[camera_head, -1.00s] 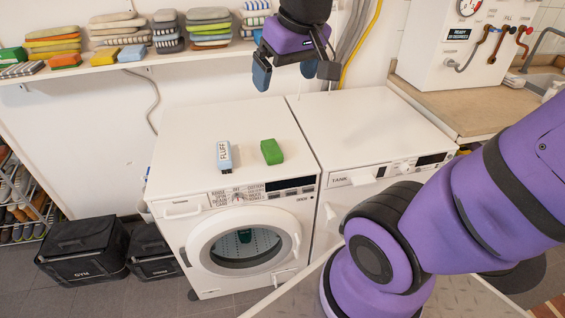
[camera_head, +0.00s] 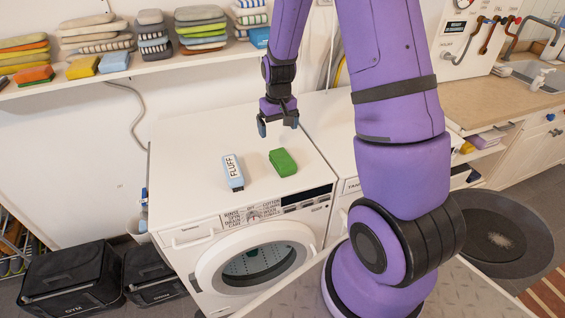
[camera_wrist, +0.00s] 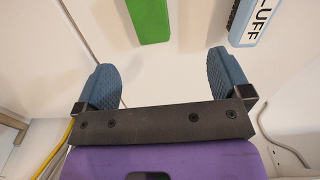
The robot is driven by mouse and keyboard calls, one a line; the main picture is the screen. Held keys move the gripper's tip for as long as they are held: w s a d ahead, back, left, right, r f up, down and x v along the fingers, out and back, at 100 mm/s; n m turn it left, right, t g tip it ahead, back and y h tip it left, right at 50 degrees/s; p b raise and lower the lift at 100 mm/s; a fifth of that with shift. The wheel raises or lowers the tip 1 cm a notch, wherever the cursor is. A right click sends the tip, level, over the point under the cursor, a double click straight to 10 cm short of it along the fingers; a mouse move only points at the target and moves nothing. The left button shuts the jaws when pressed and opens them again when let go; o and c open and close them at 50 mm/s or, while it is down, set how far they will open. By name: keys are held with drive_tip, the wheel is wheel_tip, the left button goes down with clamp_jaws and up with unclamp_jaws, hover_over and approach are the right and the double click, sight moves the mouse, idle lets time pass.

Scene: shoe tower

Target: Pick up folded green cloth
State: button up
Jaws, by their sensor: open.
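The folded green cloth (camera_head: 283,162) lies on top of the white washing machine, near its front right. In the wrist view the green cloth (camera_wrist: 149,18) shows at the top edge, partly cut off and beyond the fingertips. My gripper (camera_head: 277,122) is above the machine top, behind the cloth and a little to its left. Its two blue fingers (camera_wrist: 165,80) are spread apart with nothing between them.
A blue and white box marked FLUFF (camera_head: 232,172) stands left of the cloth. A second white machine (camera_head: 325,122) adjoins on the right. A shelf (camera_head: 130,66) with stacked folded cloths runs along the wall behind. The left part of the machine top is clear.

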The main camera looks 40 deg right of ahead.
sight(282, 157)
drive_tip(key=f, duration=0.3)
drive_tip(key=d+f, duration=0.1)
drive_tip(key=f, duration=0.4)
drive_tip(key=shift+w+d+f, duration=0.15)
drive_tip(key=shift+f, duration=0.2)
drive_tip(key=shift+d+f, duration=0.15)
drive_tip(key=shift+f, duration=1.45)
drive_tip(key=shift+d+f, duration=0.1)
drive_tip(key=shift+f, duration=1.5)
drive_tip(key=c, duration=1)
drive_tip(key=shift+r, duration=0.2)
drive_tip(key=shift+r, duration=0.55)
wheel_tip(282, 157, up, 2)
drive_tip(key=s+d, duration=0.3)
drive_tip(key=d, duration=0.1)
drive_tip(key=s+d+r, duration=0.1)
drive_tip(key=s+d, duration=0.1)
drive_tip(key=d, duration=0.3)
drive_tip(key=s+d, duration=0.3)
drive_tip(key=d, duration=0.1)
drive_tip(key=shift+s+d+r, duration=0.3)
drive_tip(key=shift+d, duration=0.05)
